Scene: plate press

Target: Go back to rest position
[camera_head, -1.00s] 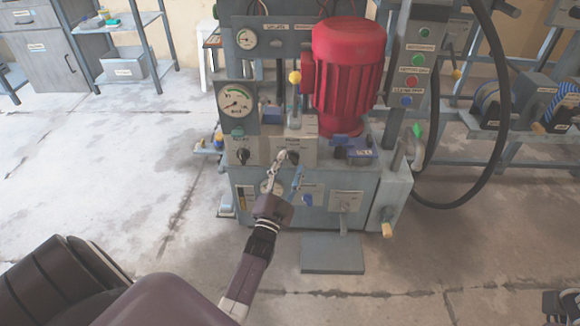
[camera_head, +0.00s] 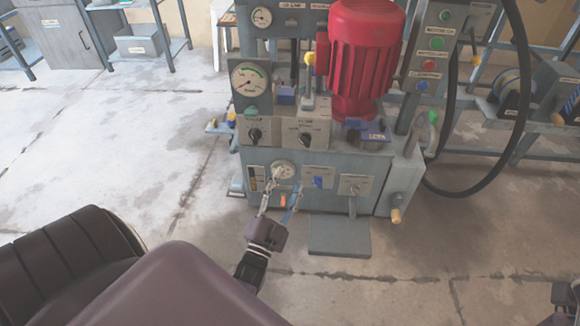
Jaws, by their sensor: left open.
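My left gripper (camera_head: 280,202) is in front of the lower front panel of the press machine (camera_head: 384,185). Its fingers are spread apart with nothing between them. They overlap the panel below the small gauge (camera_head: 284,170) in the picture; I cannot tell whether they touch it. Two black knobs, a left one (camera_head: 255,136) and a right one (camera_head: 305,140), sit on the panel above the gripper. A small dark part of my right arm shows at the bottom right corner, but its fingertips cannot be made out.
A red motor (camera_head: 362,60) stands on top of the machine. A control box (camera_head: 434,60) with coloured buttons and a black hose (camera_head: 520,100) are to its right. A grey plate (camera_head: 339,236) lies on the floor in front. The concrete floor at left is clear.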

